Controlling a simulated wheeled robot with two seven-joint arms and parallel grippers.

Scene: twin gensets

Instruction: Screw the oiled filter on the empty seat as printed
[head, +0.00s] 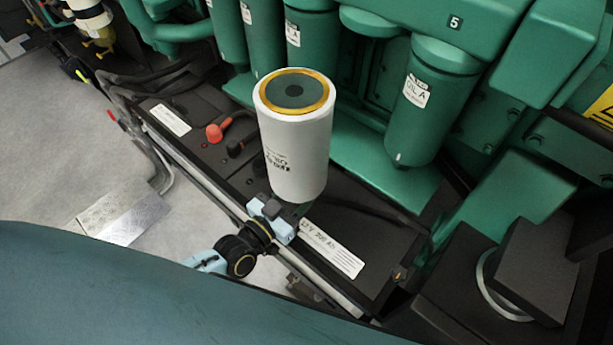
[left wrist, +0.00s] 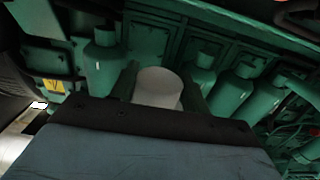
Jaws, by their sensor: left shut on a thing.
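The white oil filter (head: 297,150) stands nearly upright in the head view, with its gold ring and dark centre facing up. Its dark print appears upside down and is too small to read fully. My left gripper (head: 277,217) is shut on the filter's lower part and holds it above the black battery tray. In the left wrist view the filter's pale end (left wrist: 158,87) shows between the fingers. A round green seat (head: 372,22) with no filter under it shows between the hanging green filters, up and right of the held filter. My right gripper is not in view.
A green filter labelled OIL A (head: 434,105) hangs right of the bare seat, below the number 5. Another green filter (head: 312,45) hangs to its left. A red-capped cable terminal (head: 214,133) sticks up from the black battery (head: 195,150). Grey floor lies to the left.

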